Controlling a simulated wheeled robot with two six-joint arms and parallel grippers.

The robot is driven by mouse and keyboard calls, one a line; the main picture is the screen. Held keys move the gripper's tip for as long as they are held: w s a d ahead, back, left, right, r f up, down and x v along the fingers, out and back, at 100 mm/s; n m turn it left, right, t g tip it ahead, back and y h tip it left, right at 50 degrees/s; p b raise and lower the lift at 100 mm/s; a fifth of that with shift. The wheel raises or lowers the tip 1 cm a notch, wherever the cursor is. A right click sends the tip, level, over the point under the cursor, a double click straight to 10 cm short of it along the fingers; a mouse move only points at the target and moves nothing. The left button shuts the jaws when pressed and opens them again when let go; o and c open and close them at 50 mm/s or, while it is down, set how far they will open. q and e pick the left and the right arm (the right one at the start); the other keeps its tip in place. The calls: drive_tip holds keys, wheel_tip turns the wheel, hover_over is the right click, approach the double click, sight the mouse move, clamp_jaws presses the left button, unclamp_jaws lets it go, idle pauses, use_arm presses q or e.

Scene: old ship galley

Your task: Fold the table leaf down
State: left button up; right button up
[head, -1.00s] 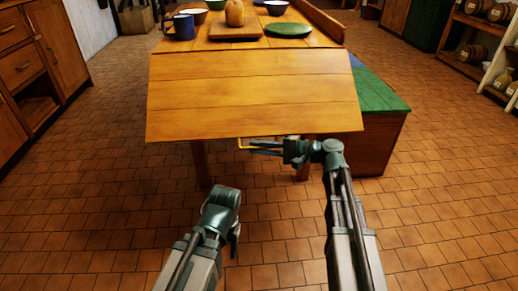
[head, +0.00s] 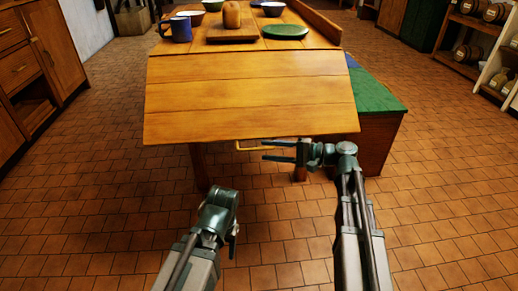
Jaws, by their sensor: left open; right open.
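The wooden table leaf (head: 250,95) sticks out towards me from the near end of the table (head: 300,43), with a seam between them. It is not hanging down; I cannot tell whether it slopes slightly. A thin brass-coloured bar (head: 247,149) shows below the leaf's near edge, partly hidden. My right gripper (head: 266,150) is open, just below that edge, pointing left. Its fingers lie around or in front of the bar's right part; I cannot tell if they touch it. My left gripper (head: 232,250) is open and empty, low over the floor, away from the leaf.
A blue mug (head: 181,30), bowls, a board (head: 232,33) with a loaf-like item (head: 232,14) and a green plate (head: 285,32) stand on the fixed tabletop. A green-topped bench (head: 378,92) is close on the right. Cabinets stand at left. The tiled floor is open.

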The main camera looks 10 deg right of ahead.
drive_tip(key=p+v, duration=0.1)
drive_tip(key=v, duration=0.8)
drive_tip(key=shift+s+d, duration=0.1)
drive_tip(key=shift+c, duration=0.3)
drive_tip(key=shift+a+r, duration=0.15)
drive_tip(key=shift+a, duration=0.05)
drive_tip(key=shift+c, duration=1.3)
drive_tip(key=a+r+n+p, duration=0.1)
drive_tip(key=p, duration=0.1)
drive_tip(key=a+r+n+g+h+p, duration=0.1)
drive_tip(key=a+n+p, duration=0.1)
drive_tip(key=p, duration=0.1)
drive_tip(key=a+r+n+h+p, duration=0.1)
drive_tip(key=p, duration=0.2)
drive_tip(key=shift+a, duration=0.35)
clamp_jaws()
drive_tip(key=s+a+r+n+h+p, duration=0.1)
drive_tip(key=a+r+n+h+p, duration=0.3)
drive_tip(key=n+p, duration=0.6)
drive_tip(key=s+a+r+n+g+h+p, duration=0.1)
drive_tip(key=a+r+n+h+p, duration=0.3)
drive_tip(key=n+p, duration=0.7)
drive_tip(key=shift+a+r+g+h+p, duration=0.3)
drive_tip(key=shift+r+h+p, duration=0.4)
drive_tip(key=shift+r+h, duration=0.25)
